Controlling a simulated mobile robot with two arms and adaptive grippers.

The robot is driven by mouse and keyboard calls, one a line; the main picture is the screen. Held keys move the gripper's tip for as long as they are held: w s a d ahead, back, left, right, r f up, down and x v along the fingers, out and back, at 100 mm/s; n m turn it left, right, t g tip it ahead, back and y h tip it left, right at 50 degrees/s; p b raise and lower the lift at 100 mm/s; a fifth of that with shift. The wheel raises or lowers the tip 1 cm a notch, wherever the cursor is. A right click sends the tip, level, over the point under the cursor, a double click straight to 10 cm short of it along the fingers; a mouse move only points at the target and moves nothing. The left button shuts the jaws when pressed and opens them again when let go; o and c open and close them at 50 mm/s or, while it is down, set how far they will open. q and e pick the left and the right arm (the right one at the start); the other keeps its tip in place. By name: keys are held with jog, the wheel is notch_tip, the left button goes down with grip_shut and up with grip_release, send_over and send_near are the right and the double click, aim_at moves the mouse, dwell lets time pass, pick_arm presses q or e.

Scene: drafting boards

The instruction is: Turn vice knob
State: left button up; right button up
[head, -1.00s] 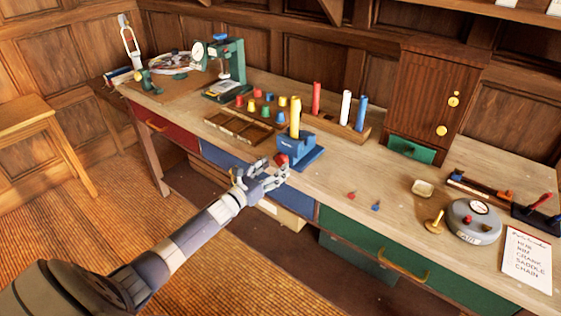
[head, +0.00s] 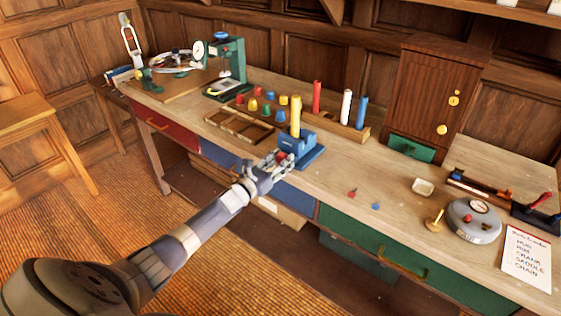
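The blue vice (head: 308,155) stands at the front edge of the workbench with a yellow rod (head: 296,116) upright in it. Its red knob (head: 283,157) faces the front and is partly hidden by my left gripper's fingers. My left gripper (head: 281,160) is at the knob, with fingers around it. It is too small to tell whether they press on the knob. My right gripper is not in view.
Behind the vice, red, white and blue rods stand in a wooden rack (head: 345,128). A wooden compartment tray (head: 240,127) lies to the left. Small red and blue pieces lie on the bench (head: 330,170) to the right. A green press (head: 237,65) stands further left.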

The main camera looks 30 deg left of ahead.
pick_arm(q)
jog(key=shift+n, duration=0.4)
